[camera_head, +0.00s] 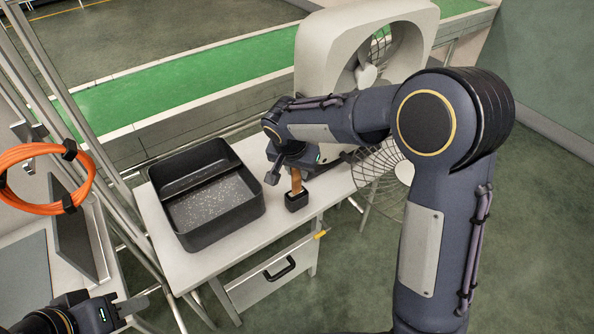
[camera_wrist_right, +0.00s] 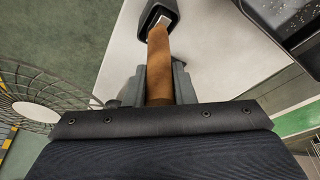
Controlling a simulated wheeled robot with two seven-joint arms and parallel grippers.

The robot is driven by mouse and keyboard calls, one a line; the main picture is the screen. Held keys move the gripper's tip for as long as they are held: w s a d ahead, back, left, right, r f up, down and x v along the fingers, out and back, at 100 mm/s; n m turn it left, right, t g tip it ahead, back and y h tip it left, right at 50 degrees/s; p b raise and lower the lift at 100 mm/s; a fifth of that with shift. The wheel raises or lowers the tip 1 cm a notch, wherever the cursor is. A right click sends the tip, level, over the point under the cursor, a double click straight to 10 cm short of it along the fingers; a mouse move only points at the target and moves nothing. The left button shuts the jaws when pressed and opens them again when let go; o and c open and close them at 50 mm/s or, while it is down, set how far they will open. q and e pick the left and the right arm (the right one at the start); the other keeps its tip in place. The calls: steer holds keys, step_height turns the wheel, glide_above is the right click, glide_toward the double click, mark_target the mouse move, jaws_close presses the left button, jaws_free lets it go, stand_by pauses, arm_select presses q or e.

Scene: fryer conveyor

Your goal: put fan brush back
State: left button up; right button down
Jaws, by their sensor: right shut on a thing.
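The fan brush has a brown handle (camera_head: 297,181), which also shows in the right wrist view (camera_wrist_right: 159,65). My right gripper (camera_head: 292,166) is shut on this handle; its fingers (camera_wrist_right: 158,84) lie on both sides of it. A small black holder (camera_head: 297,201) stands on the white table below the handle. In the right wrist view, the brush's pale metal collar meets the opening of the holder (camera_wrist_right: 146,14); the bristles are hidden. My left gripper (camera_head: 128,306) is low at the left, away from the brush, and its jaw gap is unclear.
A black tray (camera_head: 252,205) with white grains stands on the white table (camera_head: 213,272) left of the holder. A white fan housing (camera_head: 318,50) and wire guard (camera_head: 380,172) are behind and right. An orange cable coil (camera_head: 20,152) hangs at the left.

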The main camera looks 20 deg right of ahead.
steer(key=shift+f, duration=0.65)
steer(key=shift+f, duration=0.15)
steer(key=c, duration=1.2)
jaws_free()
